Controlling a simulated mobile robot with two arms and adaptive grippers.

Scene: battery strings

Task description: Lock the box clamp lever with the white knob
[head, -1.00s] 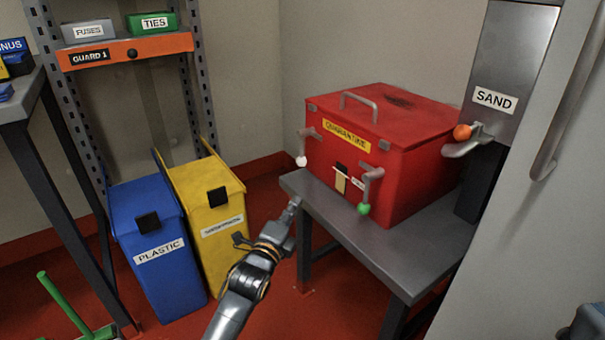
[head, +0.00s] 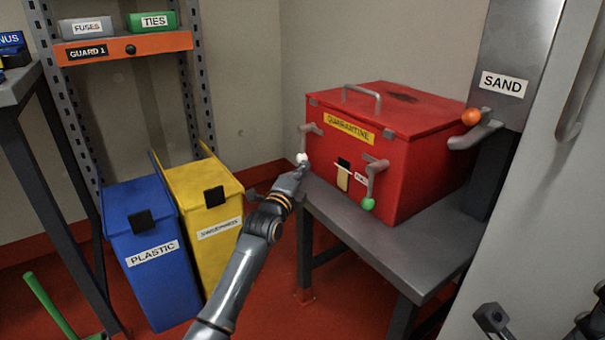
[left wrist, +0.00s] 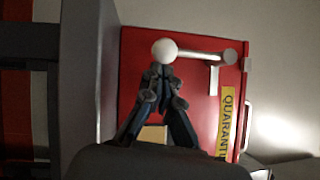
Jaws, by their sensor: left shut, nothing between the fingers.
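The red quarantine box (head: 408,163) stands shut on a grey metal table. On its front left is the clamp lever (head: 305,134) with the white knob (head: 302,158) hanging at its lower end. My left gripper (head: 301,169) is at the white knob from below, fingers closed and empty. In the left wrist view the closed fingertips (left wrist: 161,72) lie just under the white knob (left wrist: 165,51), close to or touching it. The lever (left wrist: 205,57) runs from it to a pivot. My right gripper (head: 492,318) shows partly at the bottom right; its fingers are unclear.
A second lever with a green knob (head: 368,204) is on the box's front right. A SAND dispenser with an orange-knobbed lever (head: 471,117) stands right of the box. The grey table edge (head: 345,225) lies below. Blue (head: 150,262) and yellow (head: 212,225) bins stand left of my arm.

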